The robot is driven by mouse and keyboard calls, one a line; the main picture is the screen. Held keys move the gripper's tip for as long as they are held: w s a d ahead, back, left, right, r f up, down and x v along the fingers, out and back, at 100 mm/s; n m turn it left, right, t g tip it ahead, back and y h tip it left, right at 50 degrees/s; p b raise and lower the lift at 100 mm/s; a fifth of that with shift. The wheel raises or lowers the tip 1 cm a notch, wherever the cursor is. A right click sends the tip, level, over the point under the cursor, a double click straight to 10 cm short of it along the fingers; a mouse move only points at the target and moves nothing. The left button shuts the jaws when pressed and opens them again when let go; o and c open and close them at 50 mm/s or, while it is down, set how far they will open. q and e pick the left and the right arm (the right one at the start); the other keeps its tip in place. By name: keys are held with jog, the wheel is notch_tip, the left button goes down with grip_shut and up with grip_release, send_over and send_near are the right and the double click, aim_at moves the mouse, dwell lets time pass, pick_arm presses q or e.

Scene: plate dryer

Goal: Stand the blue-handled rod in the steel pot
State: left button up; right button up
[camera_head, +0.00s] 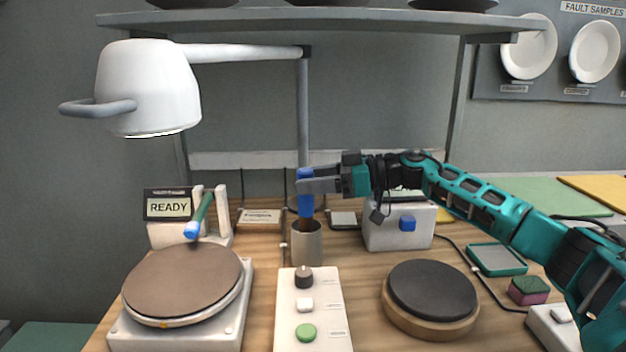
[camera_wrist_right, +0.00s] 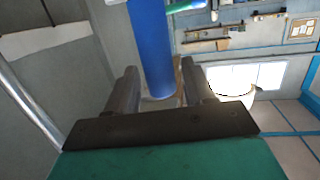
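The blue-handled rod (camera_head: 306,207) stands upright at the steel pot (camera_head: 307,246). Its brown lower part reaches down into the pot's mouth, and its lower tip is hidden. My right gripper (camera_head: 305,185) comes in from the right, with its fingers on either side of the upper blue handle. In the right wrist view the blue handle (camera_wrist_right: 150,55) lies between the two fingers (camera_wrist_right: 158,75), close to the left one with a narrow strip beside the right one. I cannot tell whether the fingers press on it. My left gripper is out of view.
A white control box (camera_head: 315,325) with knobs stands in front of the pot. A hotplate (camera_head: 185,285) and white lamp (camera_head: 150,90) are left. A holder with a green tool (camera_head: 203,213) stands behind the hotplate. A black round pad (camera_head: 432,290) lies right, a grey-white box (camera_head: 385,232) behind it.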

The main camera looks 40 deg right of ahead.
jog(key=shift+o, duration=0.6)
jog(key=b+v, duration=0.1)
jog(key=v, duration=1.2)
jog(key=shift+b, duration=0.4)
